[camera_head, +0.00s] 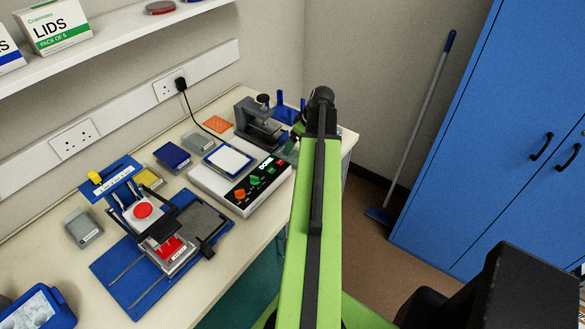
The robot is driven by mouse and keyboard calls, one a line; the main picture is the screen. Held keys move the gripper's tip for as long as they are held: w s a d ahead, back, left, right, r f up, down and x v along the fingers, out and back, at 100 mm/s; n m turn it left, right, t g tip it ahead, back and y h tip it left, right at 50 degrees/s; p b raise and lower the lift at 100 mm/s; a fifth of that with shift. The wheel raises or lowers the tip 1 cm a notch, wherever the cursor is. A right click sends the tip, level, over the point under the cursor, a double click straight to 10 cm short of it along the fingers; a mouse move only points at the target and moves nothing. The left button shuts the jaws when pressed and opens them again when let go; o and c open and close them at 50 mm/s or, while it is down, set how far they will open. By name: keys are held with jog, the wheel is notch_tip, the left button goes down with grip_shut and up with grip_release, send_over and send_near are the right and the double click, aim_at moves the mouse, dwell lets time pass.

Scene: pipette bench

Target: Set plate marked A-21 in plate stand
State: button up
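Several small plates lie on the bench: a grey one (83,228) at the left, a yellow one (148,180), a dark blue one (172,157) and another grey one (198,140). Their markings are too small to read, so I cannot tell which is A-21. A blue stand-like holder with upright posts (287,108) is at the far end of the bench, partly hidden by my arm; I cannot be sure it is the plate stand. My gripper (299,130) is at the far end of my arm near this holder, mostly hidden; its fingers and any load cannot be made out.
A white control box (240,185) with knobs carries a white-topped blue-edged plate. A grey microscope-like device (260,120) stands behind it. A blue cabinet (470,130) and leaning broom (425,115) are right.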

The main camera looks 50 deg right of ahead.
aim_at(292, 154)
jog(key=shift+w+f, duration=0.2)
jog(key=shift+f, duration=0.45)
jog(key=shift+r, duration=0.15)
jog(key=b+x, duration=0.5)
jog(key=shift+s+a+f, duration=0.15)
jog(key=shift+s+f, duration=0.05)
jog(key=shift+f, duration=0.1)
jog(key=shift+r, duration=0.15)
jog(key=c, duration=1.3)
jog(key=shift+r, duration=0.1)
